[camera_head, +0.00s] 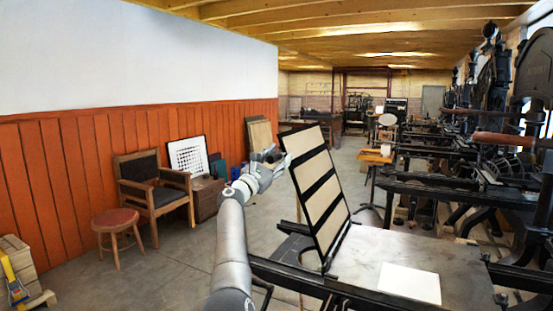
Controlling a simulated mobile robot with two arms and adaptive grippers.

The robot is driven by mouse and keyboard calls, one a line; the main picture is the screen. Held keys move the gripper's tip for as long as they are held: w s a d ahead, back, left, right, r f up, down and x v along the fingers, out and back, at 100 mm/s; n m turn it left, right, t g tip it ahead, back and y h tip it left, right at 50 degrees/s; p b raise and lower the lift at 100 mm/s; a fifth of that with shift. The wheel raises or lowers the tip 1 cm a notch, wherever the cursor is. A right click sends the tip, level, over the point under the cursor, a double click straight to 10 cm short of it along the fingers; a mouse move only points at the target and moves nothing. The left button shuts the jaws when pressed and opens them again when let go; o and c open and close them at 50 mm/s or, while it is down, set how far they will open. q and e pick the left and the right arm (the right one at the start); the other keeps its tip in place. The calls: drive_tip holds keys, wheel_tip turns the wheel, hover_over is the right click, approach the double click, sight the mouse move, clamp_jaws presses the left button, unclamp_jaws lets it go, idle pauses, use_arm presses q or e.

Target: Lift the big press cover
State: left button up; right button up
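The big press cover (322,201), a black frame with pale panels and dark crossbars, stands raised and steeply tilted at the left end of the press bed (380,250). My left gripper (268,155) is at the upper left edge of the cover, on its left side. It looks very close to the edge; I cannot tell if it touches. Its fingers are small and dark here, so I cannot tell whether they are open or shut. My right gripper is out of view.
A white sheet (410,283) lies on the bed. Other black presses (460,190) crowd the right side. A wooden armchair (153,190), a round stool (116,222) and a brown box (206,198) stand on the left. The grey floor (180,265) between is clear.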

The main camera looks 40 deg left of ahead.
use_arm(q)
drive_tip(key=shift+r, duration=0.1)
drive_tip(key=v, duration=1.2)
drive_tip(key=shift+w+d, duration=0.15)
idle(0.5)
